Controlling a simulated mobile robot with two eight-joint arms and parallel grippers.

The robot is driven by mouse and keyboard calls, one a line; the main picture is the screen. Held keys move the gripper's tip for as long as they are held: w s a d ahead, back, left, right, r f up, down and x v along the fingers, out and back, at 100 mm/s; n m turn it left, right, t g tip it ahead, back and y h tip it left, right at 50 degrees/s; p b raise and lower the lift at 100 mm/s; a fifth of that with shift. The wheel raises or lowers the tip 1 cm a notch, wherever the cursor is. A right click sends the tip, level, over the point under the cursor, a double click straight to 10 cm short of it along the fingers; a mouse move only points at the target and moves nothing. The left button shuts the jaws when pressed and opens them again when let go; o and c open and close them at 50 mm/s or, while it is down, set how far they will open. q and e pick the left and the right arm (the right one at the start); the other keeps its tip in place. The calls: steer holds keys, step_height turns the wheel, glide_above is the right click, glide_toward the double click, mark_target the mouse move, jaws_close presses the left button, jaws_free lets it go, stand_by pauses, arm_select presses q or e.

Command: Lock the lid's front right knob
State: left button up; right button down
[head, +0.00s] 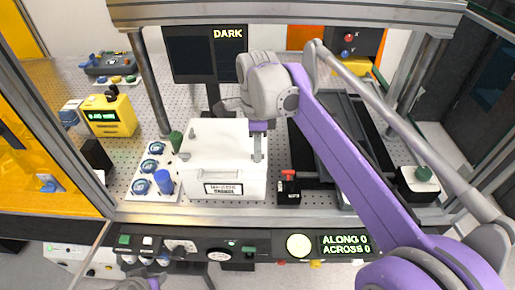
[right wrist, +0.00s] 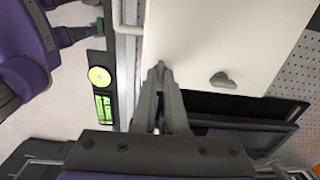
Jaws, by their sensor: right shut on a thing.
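The white box with its white lid (head: 215,140) stands in the middle of the perforated table, a printed label on its front. My right gripper (head: 257,158) points down at the lid's front right corner. In the right wrist view the right gripper (right wrist: 160,68) has its fingers close together over the lid (right wrist: 205,35), shut on the front right knob. That knob is hidden by the fingers, so its turn cannot be seen. Another grey lid knob (right wrist: 222,81) shows apart from the fingers. A knob also shows at the lid's left side (head: 192,133).
A black tray (head: 375,160) and a red-topped block (head: 288,187) lie right of the box. A plate with blue knobs (head: 152,165) is on the left. A screen behind reads DARK (head: 228,33). A front panel display reads ALONG 0, ACROSS 0 (head: 346,244).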

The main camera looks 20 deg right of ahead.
stand_by(0.4)
steer(key=c, duration=1)
jaws_free()
steer(key=shift+o, duration=0.2)
steer(key=shift+r, duration=0.1)
arm_select(q)
steer(key=shift+w+r+p, duration=0.25)
steer(key=shift+r+p, duration=0.1)
steer(key=shift+r, duration=0.15)
steer(key=shift+w+r+p, duration=0.2)
steer(key=shift+r+p, duration=0.1)
steer(key=shift+r, duration=0.15)
arm_select(e)
step_height(320, 180, up, 11)
steer(key=s+d+f+n+t, duration=0.1)
steer(key=s+f+n+t, duration=0.1)
steer(key=s+f+n, duration=0.4)
steer(key=s+d+f+n+t, duration=0.2)
steer(key=s+f+n, duration=0.4)
steer(key=f, duration=0.5)
steer(key=s+d+f+n+t, duration=0.1)
steer(key=s+f+n, duration=0.5)
steer(key=f+n, duration=0.2)
steer(key=shift+s+d+f+n+t, duration=0.15)
steer(key=shift+d+f+n+t, duration=0.1)
steer(key=shift+f+n+t, duration=0.2)
